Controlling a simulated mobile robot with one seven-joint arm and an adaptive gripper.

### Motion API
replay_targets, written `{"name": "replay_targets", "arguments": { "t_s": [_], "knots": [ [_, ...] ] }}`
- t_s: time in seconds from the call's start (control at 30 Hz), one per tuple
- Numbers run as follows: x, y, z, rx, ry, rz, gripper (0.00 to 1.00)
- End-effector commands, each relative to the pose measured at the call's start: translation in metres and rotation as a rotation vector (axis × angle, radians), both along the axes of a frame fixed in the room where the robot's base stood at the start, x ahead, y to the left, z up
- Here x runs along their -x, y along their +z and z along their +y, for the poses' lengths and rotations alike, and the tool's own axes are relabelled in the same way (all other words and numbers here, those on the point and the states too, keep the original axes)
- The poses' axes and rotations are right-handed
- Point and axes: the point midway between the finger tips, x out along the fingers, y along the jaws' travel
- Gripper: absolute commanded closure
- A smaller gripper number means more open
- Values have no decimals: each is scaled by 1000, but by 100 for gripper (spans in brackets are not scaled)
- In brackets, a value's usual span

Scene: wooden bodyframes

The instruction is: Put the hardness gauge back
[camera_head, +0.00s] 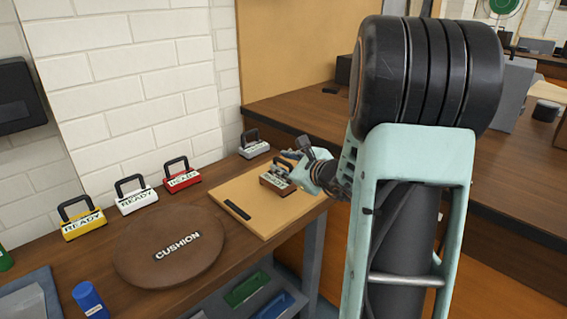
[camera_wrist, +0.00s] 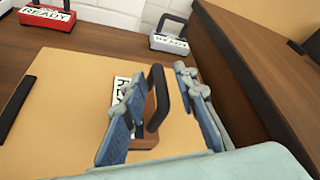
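A brown block with a black loop handle and a white label (camera_head: 272,183), which looks like a hardness gauge, stands on the tan board. It also shows in the wrist view (camera_wrist: 146,138), with its label partly hidden behind a finger. My gripper (camera_head: 303,170) is at the block's handle, coming from the right. In the wrist view my gripper (camera_wrist: 160,82) has its two fingers apart, one on each side of the black handle. Gaps show between the handle and the fingers, so the gripper is open. I cannot tell whether any finger touches the block.
Similar handled blocks stand along the wall: yellow (camera_head: 84,226), white (camera_head: 136,202), red (camera_head: 183,181) and light grey (camera_head: 254,149). A round brown cushion (camera_head: 140,265) lies left of the tan board (camera_head: 262,225), which bears a black strip (camera_head: 237,211). A raised wooden counter (camera_head: 300,112) borders the right.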

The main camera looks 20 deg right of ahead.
Motion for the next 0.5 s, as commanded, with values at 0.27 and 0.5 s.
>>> {"name": "replay_targets", "arguments": {
  "t_s": [0.27,0.5],
  "knots": [
    [4,5,-1,0,-1,0,73],
    [50,22,-7,2,-5,-2,73]
  ]
}}
